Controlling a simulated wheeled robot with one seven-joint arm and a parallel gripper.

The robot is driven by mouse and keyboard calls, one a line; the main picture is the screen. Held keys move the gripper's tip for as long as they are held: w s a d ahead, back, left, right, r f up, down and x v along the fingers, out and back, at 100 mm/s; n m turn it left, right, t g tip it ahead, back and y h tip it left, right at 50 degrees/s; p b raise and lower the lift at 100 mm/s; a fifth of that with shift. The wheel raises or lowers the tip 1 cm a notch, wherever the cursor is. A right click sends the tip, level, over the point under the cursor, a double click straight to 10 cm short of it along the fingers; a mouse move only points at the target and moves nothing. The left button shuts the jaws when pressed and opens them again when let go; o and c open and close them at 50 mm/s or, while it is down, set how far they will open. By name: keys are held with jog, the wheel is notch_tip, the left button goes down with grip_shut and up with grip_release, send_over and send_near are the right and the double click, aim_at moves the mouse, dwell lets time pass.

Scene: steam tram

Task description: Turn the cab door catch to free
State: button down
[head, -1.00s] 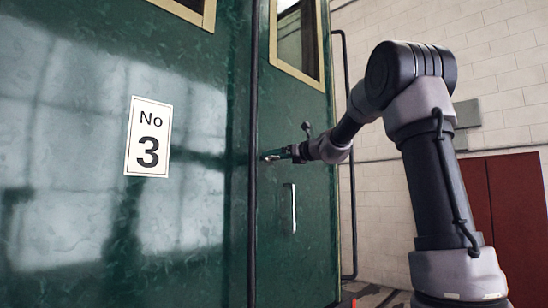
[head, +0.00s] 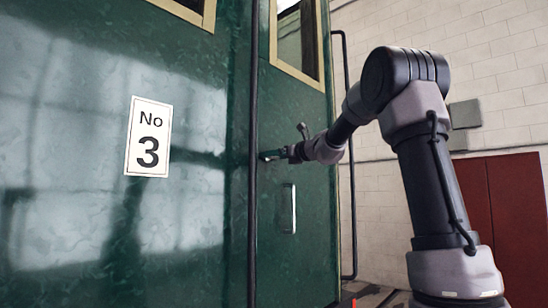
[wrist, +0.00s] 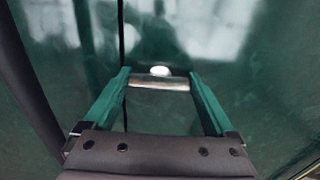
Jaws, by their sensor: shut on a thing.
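The cab door catch (wrist: 160,82) is a short silver bar on the green door, with a pale round spot just above it in the wrist view. My gripper (wrist: 159,80) has its two green fingers on either side of the bar and is shut on it. The bar lies level across the wrist picture. In the head view my gripper (head: 270,155) is at the door's left edge, beside the dark vertical rail. There the catch is small and mostly hidden by the fingers, so its exact angle cannot be told.
A silver pull handle (head: 289,208) is on the door below my gripper. A dark vertical rail (head: 253,120) runs close to the left, and a second dark rail (head: 349,150) stands at the right. A "No 3" plate (head: 148,136) is on the green side.

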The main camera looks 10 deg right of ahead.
jog(key=shift+s+a+f+n, duration=0.1)
jog(key=shift+f+n, duration=0.05)
jog(key=shift+n, duration=4.25)
jog(key=shift+s+a+f+n, duration=0.1)
jog(key=shift+f+n, duration=0.05)
jog(key=shift+n, duration=4.25)
grip_release()
jog(key=shift+d, duration=0.1)
